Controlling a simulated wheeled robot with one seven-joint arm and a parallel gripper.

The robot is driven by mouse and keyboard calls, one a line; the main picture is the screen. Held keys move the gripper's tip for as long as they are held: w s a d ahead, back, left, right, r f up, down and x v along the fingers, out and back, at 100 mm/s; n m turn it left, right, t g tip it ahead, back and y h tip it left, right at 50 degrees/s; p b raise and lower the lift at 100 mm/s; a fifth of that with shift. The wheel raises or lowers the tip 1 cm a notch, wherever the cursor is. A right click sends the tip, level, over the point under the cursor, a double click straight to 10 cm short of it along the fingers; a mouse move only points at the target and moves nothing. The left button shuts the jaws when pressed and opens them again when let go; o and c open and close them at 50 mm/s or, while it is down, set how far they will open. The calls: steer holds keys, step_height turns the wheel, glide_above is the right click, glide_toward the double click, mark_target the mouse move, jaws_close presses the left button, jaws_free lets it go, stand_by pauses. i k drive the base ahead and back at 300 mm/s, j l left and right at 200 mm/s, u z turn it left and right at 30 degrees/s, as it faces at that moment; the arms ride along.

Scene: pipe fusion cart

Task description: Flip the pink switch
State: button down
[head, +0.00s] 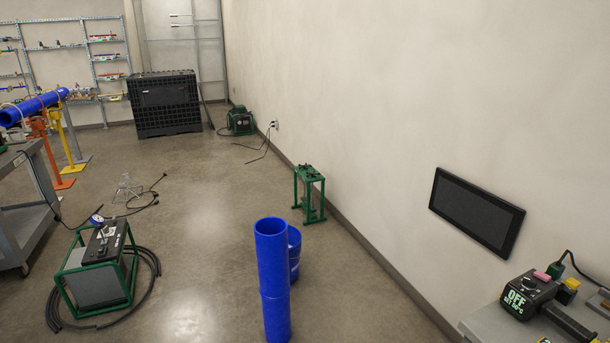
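The pink switch (541,276) is a small pink piece on the top far edge of a black heating tool (546,291) in the head view, at the lower right. The tool's display reads OFF and a set temperature that looks like 50°C. The tool sits on a grey table (478,326) that the frame's edges cut off. The switch's exact position is too small to tell. My gripper is not in view.
A dark wall panel (476,210) hangs behind the table. Blue pipes (272,275) stand upright on the floor.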

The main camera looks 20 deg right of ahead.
mark_target(544, 277)
steer(key=i+z, duration=0.4)
steer(key=i, duration=0.2)
steer(key=i+j+z, duration=0.2)
steer(key=i+z, duration=0.2)
steer(key=i, duration=0.25)
steer(key=i+l+z, duration=0.15)
steer(key=z, duration=0.3)
steer(key=i+z, duration=0.55)
steer(key=z, duration=0.3)
steer(key=i+j+z, duration=0.1)
steer(key=i+z, duration=0.15)
steer(key=z, duration=0.15)
steer(key=i+j+z, duration=0.15)
steer(key=z, duration=0.3)
steer(key=i+z, duration=0.25)
steer(key=z, duration=0.15)
steer(key=i+j+z, duration=0.2)
steer(key=z, duration=0.15)
steer(key=i+j+z, duration=0.2)
steer(key=z, duration=0.2)
steer(key=i+j+z, duration=0.15)
steer(key=i+j, duration=0.15)
